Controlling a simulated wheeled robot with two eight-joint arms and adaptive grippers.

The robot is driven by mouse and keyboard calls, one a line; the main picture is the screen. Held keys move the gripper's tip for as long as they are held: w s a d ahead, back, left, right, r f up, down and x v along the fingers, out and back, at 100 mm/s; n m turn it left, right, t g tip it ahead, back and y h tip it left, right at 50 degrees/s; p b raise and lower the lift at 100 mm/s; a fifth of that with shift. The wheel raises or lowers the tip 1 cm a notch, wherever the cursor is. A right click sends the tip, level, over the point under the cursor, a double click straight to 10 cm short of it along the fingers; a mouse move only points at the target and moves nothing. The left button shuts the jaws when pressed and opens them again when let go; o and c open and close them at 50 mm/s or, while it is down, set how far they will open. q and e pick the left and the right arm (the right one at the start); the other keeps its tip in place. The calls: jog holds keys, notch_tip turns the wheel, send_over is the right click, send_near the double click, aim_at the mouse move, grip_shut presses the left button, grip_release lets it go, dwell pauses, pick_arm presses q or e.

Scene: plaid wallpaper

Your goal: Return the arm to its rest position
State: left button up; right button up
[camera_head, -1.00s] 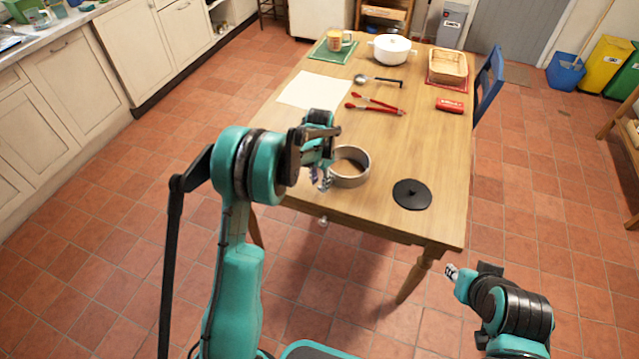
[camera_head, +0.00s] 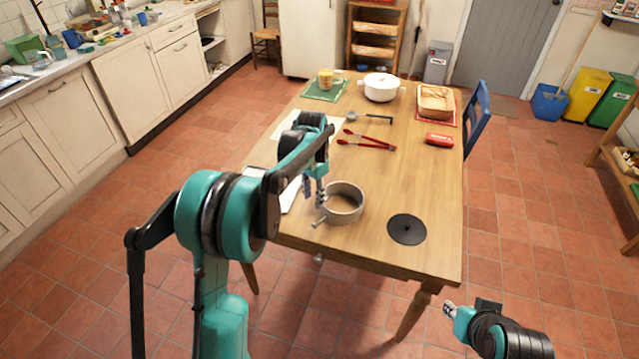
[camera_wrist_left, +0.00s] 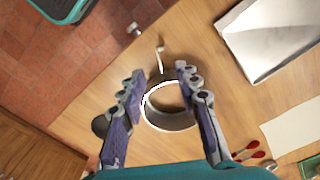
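My left gripper (camera_head: 318,192) hangs over the front left part of the table, beside the round metal ring tin (camera_head: 343,203) in the head view. In the left wrist view the two fingers of my left gripper (camera_wrist_left: 158,82) are spread apart, with nothing between their tips. The ring tin (camera_wrist_left: 170,121) shows beyond them, on the table. A small latch or handle sticks out from the tin. My right gripper (camera_head: 450,309) is low at the lower right, clear of the table; its fingers are too small to read.
A black lid (camera_head: 407,229) lies right of the tin. Red tongs (camera_head: 367,143), a ladle (camera_head: 371,118), a red packet (camera_head: 439,140), a white pot (camera_head: 381,88) and a basket (camera_head: 436,101) are farther back. A pale metallic flat object (camera_wrist_left: 270,38) lies near the left gripper.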

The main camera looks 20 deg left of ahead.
pick_arm(q)
jog(key=s+d+r+n+t, duration=0.25)
jog(key=s+r, duration=0.25)
jog(key=s, duration=0.5)
jog(key=s+d+r+n+t, duration=0.1)
jog(key=s+r+n+t, duration=0.3)
jog(key=s, duration=0.6)
jog(key=s+d+f, duration=0.1)
jog(key=s+f, duration=0.1)
jog(key=s, duration=0.5)
jog(key=shift+s+f+m+t, duration=0.15)
jog(key=shift+s+m+t, duration=0.15)
jog(key=shift+m+t, duration=0.05)
